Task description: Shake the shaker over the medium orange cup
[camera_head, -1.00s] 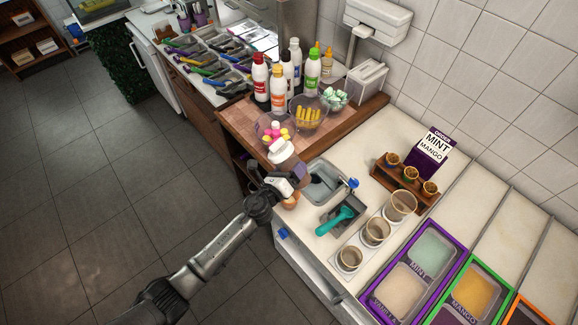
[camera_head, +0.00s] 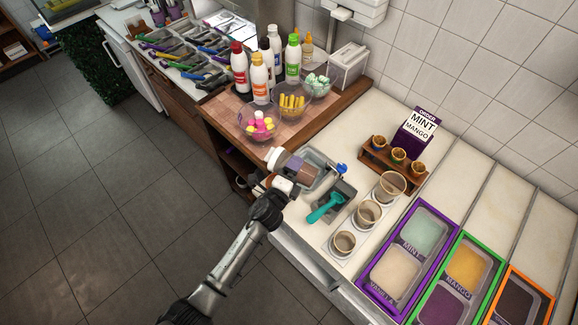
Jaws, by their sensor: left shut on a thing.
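The shaker (camera_head: 302,170) has a white cap and a brown body. My left gripper (camera_head: 282,184) is shut on it and holds it tilted, almost on its side, with the cap at the upper left, near the small sink. Three tan see-through cups stand in a row on the counter: a small one (camera_head: 343,243) in front, the medium cup (camera_head: 368,213) in the middle, a large one (camera_head: 392,186) behind. The shaker is to the upper left of the medium cup, apart from it. My right gripper is not in view.
A holder with a teal scoop (camera_head: 325,207) stands between the shaker and the cups. Bowls of toppings, such as the pink and yellow one (camera_head: 259,126), and bottles (camera_head: 260,78) stand behind. A wooden cone rack (camera_head: 378,160) and ice cream tubs (camera_head: 398,270) are to the right.

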